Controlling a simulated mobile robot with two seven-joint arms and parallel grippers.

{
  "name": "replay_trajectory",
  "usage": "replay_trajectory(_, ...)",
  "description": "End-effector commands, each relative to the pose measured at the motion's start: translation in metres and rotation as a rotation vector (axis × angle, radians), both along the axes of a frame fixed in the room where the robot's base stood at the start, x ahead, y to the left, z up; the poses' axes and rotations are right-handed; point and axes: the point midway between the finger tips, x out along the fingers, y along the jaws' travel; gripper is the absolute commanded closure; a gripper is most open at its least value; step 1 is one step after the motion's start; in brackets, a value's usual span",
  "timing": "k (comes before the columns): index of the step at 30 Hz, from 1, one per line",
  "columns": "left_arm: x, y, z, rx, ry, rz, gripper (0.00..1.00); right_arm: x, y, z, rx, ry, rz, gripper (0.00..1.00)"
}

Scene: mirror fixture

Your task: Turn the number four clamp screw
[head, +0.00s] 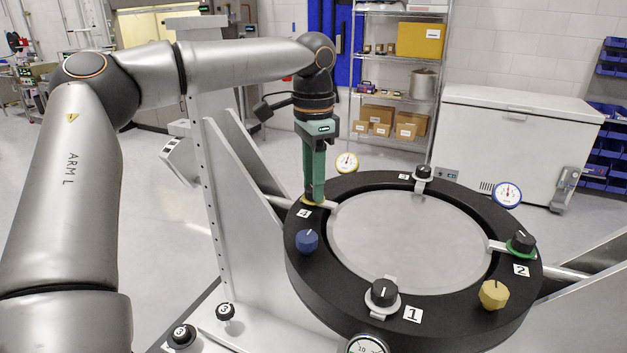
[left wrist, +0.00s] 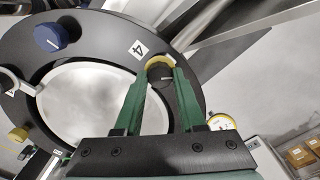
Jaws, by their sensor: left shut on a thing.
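The round mirror (head: 415,240) sits in a black ring (head: 300,255) with clamp screws around it. The number four clamp screw has a dark knob (left wrist: 162,74) with a yellow ring under it, beside the label "4" (left wrist: 138,49). My left gripper (head: 314,196) points straight down at this screw and mostly hides it in the head view. In the left wrist view its green fingers (left wrist: 160,82) are on both sides of the knob, shut on it. The screws by labels "1" (head: 384,292), "2" (head: 521,241) and "3" (head: 423,172) stand free. My right gripper is out of view.
A blue knob (head: 307,241) and a yellow knob (head: 494,294) rise from the ring. Dial gauges (head: 347,163) stand around its edge. A grey upright frame (head: 225,200) is left of the ring. A white chest (head: 515,140) stands behind.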

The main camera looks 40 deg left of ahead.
Motion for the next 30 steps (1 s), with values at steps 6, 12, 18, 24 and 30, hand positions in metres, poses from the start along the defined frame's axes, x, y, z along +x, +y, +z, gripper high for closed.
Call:
replay_trajectory(6, -0.0003, 0.0001, 0.0, -0.001, 0.001, -0.073, 1.0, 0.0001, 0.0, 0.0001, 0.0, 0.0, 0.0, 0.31)
replay_trajectory(12, -0.0003, 0.0001, 0.0, 0.0, 0.001, -0.098, 1.0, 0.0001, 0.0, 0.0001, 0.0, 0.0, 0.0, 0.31)
replay_trajectory(18, -0.0003, 0.0001, 0.0001, 0.0, 0.001, -0.1, 1.0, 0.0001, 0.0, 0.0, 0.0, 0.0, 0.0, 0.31)
replay_trajectory(24, -0.0002, 0.0002, 0.0, 0.0, 0.001, -0.1, 0.58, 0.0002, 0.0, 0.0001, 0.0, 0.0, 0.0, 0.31)
replay_trajectory(30, -0.0002, 0.0001, 0.0, 0.0, 0.001, -0.099, 0.35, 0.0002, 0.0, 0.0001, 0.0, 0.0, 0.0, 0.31)
